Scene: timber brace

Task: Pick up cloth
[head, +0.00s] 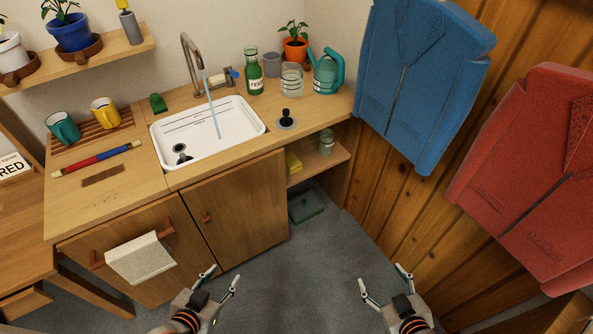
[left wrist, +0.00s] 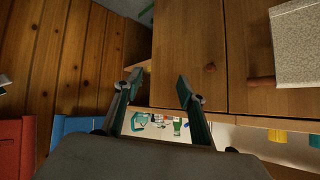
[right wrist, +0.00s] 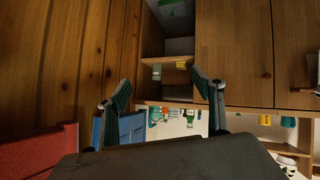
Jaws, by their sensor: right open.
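A pale, speckled cloth (head: 140,258) hangs over a wooden rail (head: 98,262) on the front of the left cabinet door. It also shows at the upper right edge of the left wrist view (left wrist: 298,45). My left gripper (head: 222,276) is open and empty, to the right of the cloth and apart from it, in front of the cabinet. My right gripper (head: 383,277) is open and empty, further right above the grey floor.
The counter holds a white sink (head: 225,121) with running water, two mugs, a green bottle (head: 253,72) and a teal watering can (head: 327,72). Blue (head: 420,80) and red (head: 535,170) jackets hang at the right. The floor (head: 310,265) between the grippers is clear.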

